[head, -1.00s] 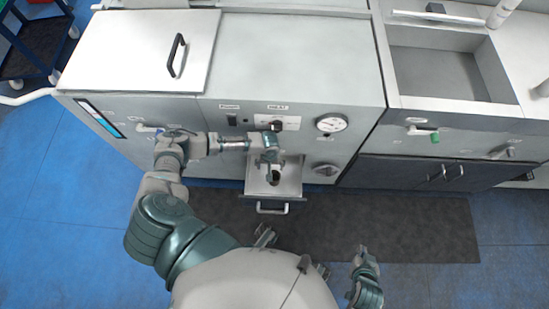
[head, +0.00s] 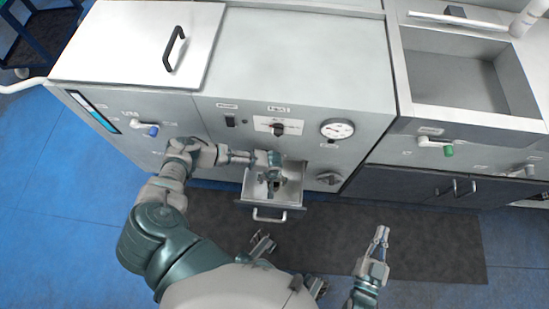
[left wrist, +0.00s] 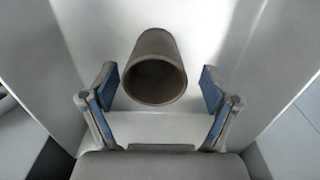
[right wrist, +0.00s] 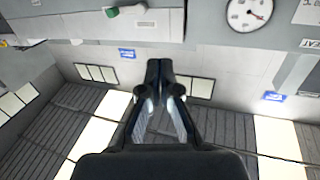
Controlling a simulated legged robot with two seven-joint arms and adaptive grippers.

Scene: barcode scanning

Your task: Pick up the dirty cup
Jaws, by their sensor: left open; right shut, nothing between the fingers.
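The dirty cup (left wrist: 155,68) is a brown-grey cylinder in the left wrist view, its dark round mouth facing the camera. It sits inside the open drawer (head: 293,188) of the machine; in the head view my gripper hides most of it. My left gripper (head: 272,180) is over the drawer. In the left wrist view its open blue-padded fingers (left wrist: 159,82) stand to either side of the cup's mouth, with a gap on each side. My right gripper (head: 381,232) is shut and empty, away to the right of the drawer. Its fingertips meet in the right wrist view (right wrist: 158,68).
The drawer's walls stand close around my left gripper, and its handle (head: 268,217) is at the front. A dial gauge (head: 337,129) and a knob (head: 329,178) are on the panel to the right. A dark mat (head: 420,235) covers the floor.

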